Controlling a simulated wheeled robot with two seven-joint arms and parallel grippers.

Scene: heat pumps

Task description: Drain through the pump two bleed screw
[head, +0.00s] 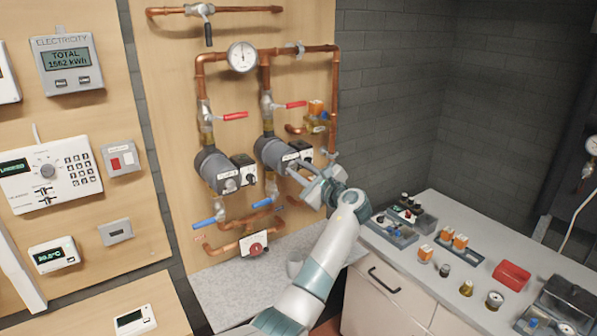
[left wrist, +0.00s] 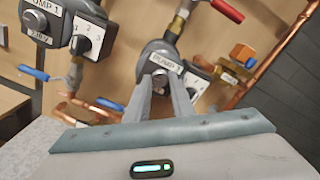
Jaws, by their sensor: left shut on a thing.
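My left gripper (head: 295,174) reaches in from the lower right to the front of pump two. In the left wrist view its fingers (left wrist: 162,84) are close together, shut on the bleed screw. Pump one (head: 211,166) is to the left, with its own screw and dial (left wrist: 88,38). My right gripper is not in view.
Red-handled valves (head: 235,116) sit above the pumps and blue-handled valves (head: 204,222) below, on copper pipes. A pressure gauge (head: 242,57) is at the top. A bench (head: 418,266) with trays and small parts stands at the right.

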